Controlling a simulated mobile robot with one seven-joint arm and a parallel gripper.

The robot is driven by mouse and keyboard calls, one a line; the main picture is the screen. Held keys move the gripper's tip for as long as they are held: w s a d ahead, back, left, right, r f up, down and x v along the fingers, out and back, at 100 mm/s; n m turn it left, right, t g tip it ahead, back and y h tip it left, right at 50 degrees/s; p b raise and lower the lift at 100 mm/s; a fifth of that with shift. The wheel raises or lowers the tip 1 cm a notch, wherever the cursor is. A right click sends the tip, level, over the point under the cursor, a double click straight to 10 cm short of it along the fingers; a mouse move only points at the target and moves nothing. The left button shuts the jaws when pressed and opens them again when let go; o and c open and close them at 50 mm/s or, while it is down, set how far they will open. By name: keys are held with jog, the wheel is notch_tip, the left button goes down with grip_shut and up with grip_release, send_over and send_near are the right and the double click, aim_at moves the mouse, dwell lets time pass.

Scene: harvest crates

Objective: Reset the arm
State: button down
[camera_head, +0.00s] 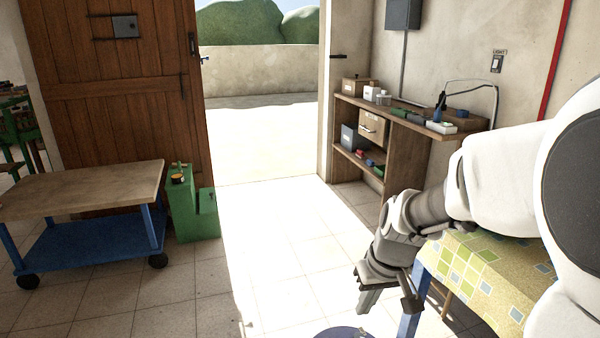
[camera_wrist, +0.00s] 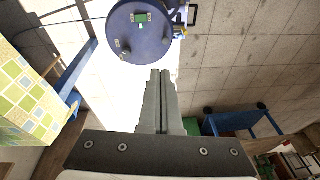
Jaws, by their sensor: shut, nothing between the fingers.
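My gripper (camera_head: 368,298) hangs at the end of my white and grey arm, low in front of the table with the patterned cloth (camera_head: 478,258). In the wrist view the two grey fingers of my gripper (camera_wrist: 160,76) lie side by side, shut, with nothing between them. The fingers point down toward the tiled floor. My arm hides part of the table and of the wall behind it.
A wooden-topped blue cart (camera_head: 85,185) stands at left beside a green step block (camera_head: 190,208). A wooden shelf unit (camera_head: 400,115) with small items stands along the back right wall. The floor in the middle, before the open doorway, is clear.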

jog(key=s+d+r+m+t+h, duration=0.15)
jog(key=s+r+t, duration=0.25)
jog(key=s+r, duration=1)
notch_tip(320, 180, up, 15)
jog(key=s+p, duration=0.2)
jog(key=p, duration=1.5)
jog(key=shift+s+r+m+g, duration=0.15)
jog(key=shift+r+m+g, duration=0.05)
jog(key=shift+m+g, duration=0.15)
